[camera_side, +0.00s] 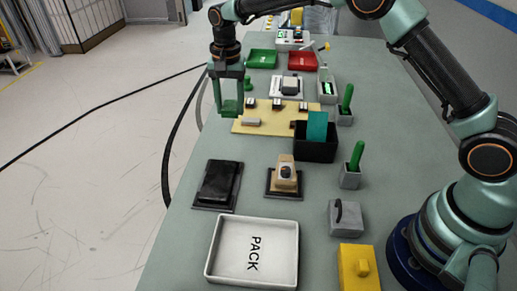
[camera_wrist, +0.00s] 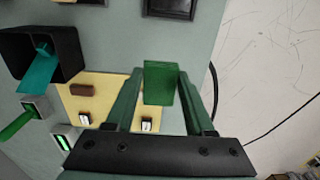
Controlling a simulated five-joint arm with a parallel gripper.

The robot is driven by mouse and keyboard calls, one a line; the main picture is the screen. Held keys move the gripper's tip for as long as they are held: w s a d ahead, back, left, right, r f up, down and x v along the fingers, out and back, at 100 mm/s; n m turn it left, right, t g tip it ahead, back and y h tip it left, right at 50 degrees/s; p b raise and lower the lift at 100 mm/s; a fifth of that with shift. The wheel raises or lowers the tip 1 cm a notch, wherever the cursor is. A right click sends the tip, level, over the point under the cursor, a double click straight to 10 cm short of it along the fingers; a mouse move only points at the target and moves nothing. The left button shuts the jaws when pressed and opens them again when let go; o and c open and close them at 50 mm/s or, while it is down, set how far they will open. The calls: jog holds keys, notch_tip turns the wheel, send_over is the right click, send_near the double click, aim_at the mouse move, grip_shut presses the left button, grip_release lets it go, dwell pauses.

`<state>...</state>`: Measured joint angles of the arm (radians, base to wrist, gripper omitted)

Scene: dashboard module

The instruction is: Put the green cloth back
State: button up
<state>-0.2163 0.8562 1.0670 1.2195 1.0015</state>
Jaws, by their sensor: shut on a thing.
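The green cloth (camera_side: 231,108) is a small dark green folded block. My gripper (camera_side: 229,98) is shut on it and holds it at the fingertips, over the far left part of the table near the cream board (camera_side: 250,126). In the wrist view the cloth (camera_wrist: 161,83) sits between the two green fingers of my gripper (camera_wrist: 163,84). The green of fingers and cloth is alike, so their border is hard to see in the side view. A black open box (camera_side: 315,152) holds a teal piece (camera_side: 317,126) standing upright; it lies right of my gripper.
Green (camera_side: 262,58) and red (camera_side: 303,60) trays stand at the back. Green-handled tools (camera_side: 356,155) stand in grey holders on the right. A white PACK tray (camera_side: 253,252), a black pad (camera_side: 217,185) and a yellow block (camera_side: 358,268) are nearer. The table's left edge is close to my gripper.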

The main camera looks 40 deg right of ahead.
aim_at(233, 148)
notch_tip(233, 148, down, 12)
jog(key=shift+r, duration=0.25)
jog(key=shift+f, duration=0.1)
jog(key=o, duration=1.2)
